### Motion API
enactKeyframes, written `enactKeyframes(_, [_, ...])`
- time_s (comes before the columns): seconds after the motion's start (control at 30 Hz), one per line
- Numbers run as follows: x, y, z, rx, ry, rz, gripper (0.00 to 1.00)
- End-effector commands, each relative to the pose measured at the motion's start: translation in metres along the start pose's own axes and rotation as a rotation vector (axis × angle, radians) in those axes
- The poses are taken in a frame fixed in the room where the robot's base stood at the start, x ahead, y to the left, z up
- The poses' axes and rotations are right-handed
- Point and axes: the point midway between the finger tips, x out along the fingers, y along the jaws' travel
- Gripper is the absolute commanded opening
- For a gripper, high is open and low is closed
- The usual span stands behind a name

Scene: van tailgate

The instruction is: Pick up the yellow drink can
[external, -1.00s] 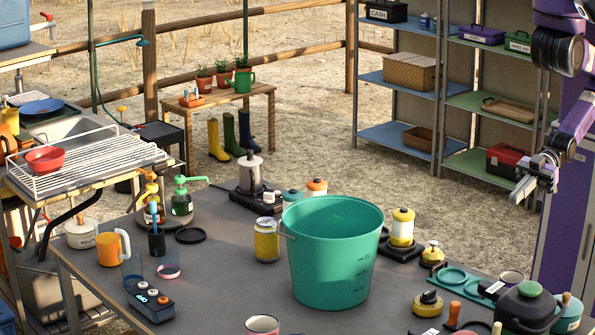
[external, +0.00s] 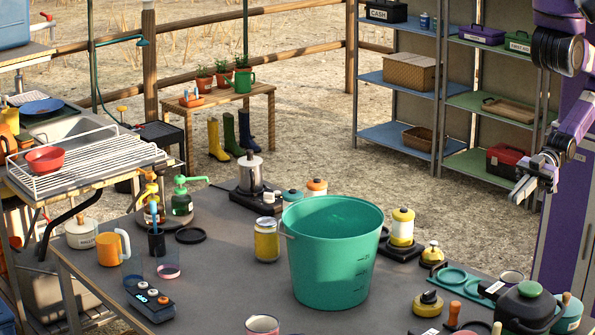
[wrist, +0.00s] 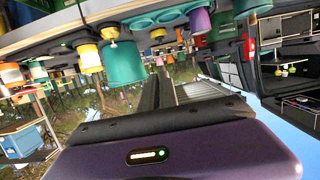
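My gripper (external: 524,190) is at the right edge of the external view, raised in front of the purple cabinet, far from the can and holding nothing that I can see. Its finger gap is too small to judge. The wrist view is tilted and upside down; the green bucket (wrist: 123,62) shows there with yellow items beside it, but I cannot tell which one is the can.
A yellow-and-white lantern-like item (external: 402,227) stands right of the bucket. A dark kettle (external: 530,305) and small items crowd the table's right front. A metal pot on a burner (external: 250,175) stands behind the can. Bare tabletop (external: 225,290) lies left and in front of the can.

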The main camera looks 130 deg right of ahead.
Motion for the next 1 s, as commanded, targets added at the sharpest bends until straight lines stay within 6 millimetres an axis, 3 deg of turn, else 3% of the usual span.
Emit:
enactKeyframes(0.03, [0.000,0.000,0.000,0.000,0.000,0.000,0.16])
enactKeyframes(0.3, [0.000,0.000,0.000,0.000,0.000,0.000,0.69])
enactKeyframes(0.37, [0.000,0.000,0.000,0.000,0.000,0.000,0.77])
enactKeyframes(0.77, [0.009,0.008,0.002,0.006,0.002,0.035,0.77])
enactKeyframes(0.87, [0.026,0.026,0.009,0.019,-0.004,0.108,0.77])
enactKeyframes(1.0, [0.061,0.072,0.023,0.050,-0.019,0.255,0.77])
